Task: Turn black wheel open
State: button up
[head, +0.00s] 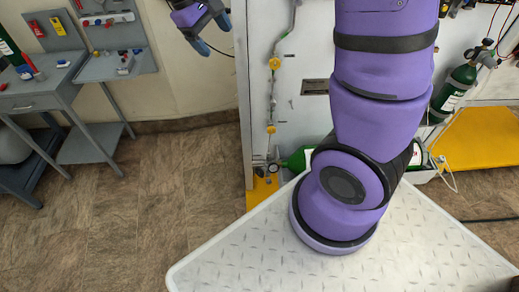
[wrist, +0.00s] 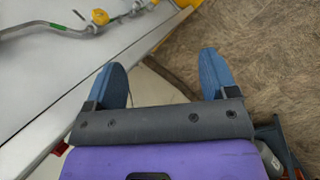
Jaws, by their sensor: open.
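My gripper (head: 213,34) is at the top of the head view, left of the white panel. Its two blue fingers are spread and empty, and the wrist view shows a wide gap between them (wrist: 163,62). A small dark round part (head: 274,168), possibly the black wheel, sits low at the panel's foot, by the neck of a lying green cylinder (head: 297,160). It is well below my gripper and apart from it. It is too small to tell how it is turned. I cannot make it out in the wrist view.
A pipe with yellow fittings (head: 274,63) runs down the white panel (head: 258,60); it also shows in the wrist view (wrist: 48,28). A grey workbench (head: 40,95) stands at the left. A green cylinder (head: 452,92) stands at the right.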

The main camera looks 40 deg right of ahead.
jog(key=w+a+f+n+g+h, duration=0.15)
jog(key=w+f, duration=0.25)
jog(key=f, duration=0.4)
jog(key=w+a+f+n+g+h, duration=0.15)
jog(key=w+f, duration=0.25)
jog(key=f, duration=0.4)
jog(key=n+t+h, duration=0.7)
jog(key=n+h, duration=0.3)
jog(key=n, duration=0.1)
send_near(259, 174)
jog(key=d, duration=0.3)
jog(key=w+d, duration=0.1)
jog(key=d, duration=0.6)
jog(key=shift+w+d+f, duration=0.15)
jog(key=shift+w+d, duration=0.05)
jog(key=shift+w, duration=0.05)
jog(key=c, duration=0.9)
